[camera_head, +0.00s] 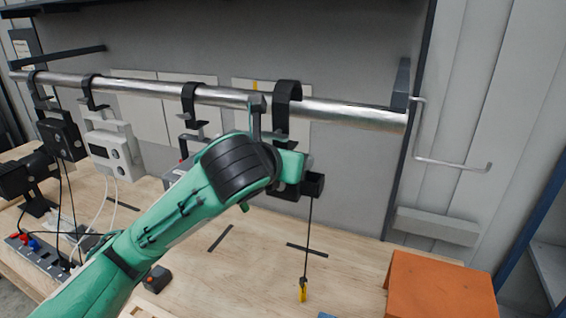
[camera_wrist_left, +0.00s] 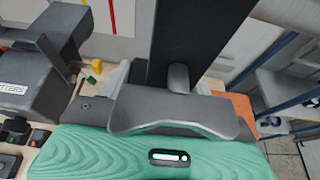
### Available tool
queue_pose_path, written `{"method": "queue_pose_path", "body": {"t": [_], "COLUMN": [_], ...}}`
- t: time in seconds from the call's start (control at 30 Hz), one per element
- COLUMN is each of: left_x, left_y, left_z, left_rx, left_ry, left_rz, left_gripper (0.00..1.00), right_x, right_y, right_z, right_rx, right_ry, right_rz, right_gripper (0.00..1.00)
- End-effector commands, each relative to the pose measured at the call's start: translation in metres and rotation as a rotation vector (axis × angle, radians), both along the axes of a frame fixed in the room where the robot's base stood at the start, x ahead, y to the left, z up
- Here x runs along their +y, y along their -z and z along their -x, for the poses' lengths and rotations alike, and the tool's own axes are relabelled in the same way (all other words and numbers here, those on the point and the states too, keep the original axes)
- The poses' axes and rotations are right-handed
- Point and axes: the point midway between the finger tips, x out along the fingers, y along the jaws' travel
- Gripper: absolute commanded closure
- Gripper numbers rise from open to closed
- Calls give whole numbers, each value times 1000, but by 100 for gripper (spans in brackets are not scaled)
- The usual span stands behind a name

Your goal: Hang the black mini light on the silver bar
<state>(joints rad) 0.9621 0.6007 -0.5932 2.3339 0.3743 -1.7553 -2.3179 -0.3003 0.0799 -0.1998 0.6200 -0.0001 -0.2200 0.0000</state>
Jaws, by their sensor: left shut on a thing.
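The silver bar (camera_head: 345,113) runs across the upper part of the head view. My left gripper (camera_head: 284,163) is just below and in front of it, shut on the black mini light (camera_head: 313,186). The light's wide black hook (camera_head: 289,92) curves over the bar in the picture; I cannot tell whether it touches or rests on it. A dark cord drops from the light to a yellow end (camera_head: 303,291). In the left wrist view the dark upright hook piece (camera_wrist_left: 197,40) rises beyond my gripper (camera_wrist_left: 178,85). Much of the light is hidden by my wrist. My right gripper is not in view.
Further left on the bar hang a white device (camera_head: 113,150), a black device (camera_head: 62,138) and another hooked item (camera_head: 190,100), partly behind my arm. An orange box (camera_head: 438,290) stands at the front right of the wooden table (camera_head: 240,275). The bar's right stretch is free.

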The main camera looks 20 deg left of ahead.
Motion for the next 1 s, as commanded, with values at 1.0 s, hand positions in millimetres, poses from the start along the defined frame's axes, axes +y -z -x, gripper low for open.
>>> {"method": "queue_pose_path", "body": {"t": [1.0], "left_x": [-3], "left_y": [-2], "left_z": [-70], "left_rx": [-4], "left_ry": [1], "left_rz": [1], "left_gripper": [92], "right_x": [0], "right_y": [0], "right_z": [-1], "right_rx": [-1], "right_ry": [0], "right_rz": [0], "right_gripper": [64]}}
